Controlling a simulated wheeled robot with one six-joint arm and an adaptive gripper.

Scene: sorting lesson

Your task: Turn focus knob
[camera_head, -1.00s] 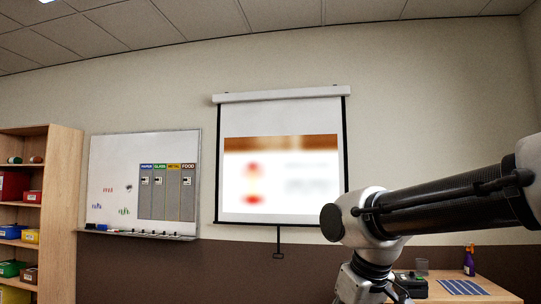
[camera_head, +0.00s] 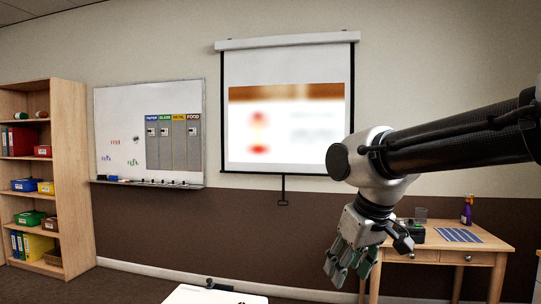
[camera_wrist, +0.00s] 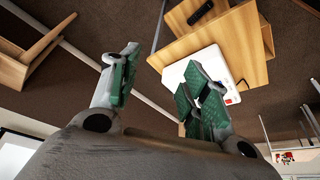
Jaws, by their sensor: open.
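The projected picture (camera_head: 288,128) on the pull-down screen is blurred, with soft red and yellow blobs under a brown band. A white, flat-topped device, likely the projector (camera_head: 212,295), is cut off by the bottom edge of the head view. A white box with small red marks (camera_wrist: 232,92) lies on a wooden stand in the wrist view, partly behind my right finger. I cannot make out a focus knob. My gripper (camera_head: 349,262) is open and empty in the air; its green-padded fingers (camera_wrist: 160,78) stand apart in the wrist view.
A wooden desk (camera_head: 480,238) at the right holds a blue panel (camera_head: 458,235), a purple bottle (camera_head: 467,211) and a dark box. A shelf (camera_head: 68,150) stands left, a whiteboard (camera_head: 120,110) beside it. A black remote-like object (camera_wrist: 200,12) lies on the wooden stand (camera_wrist: 222,38).

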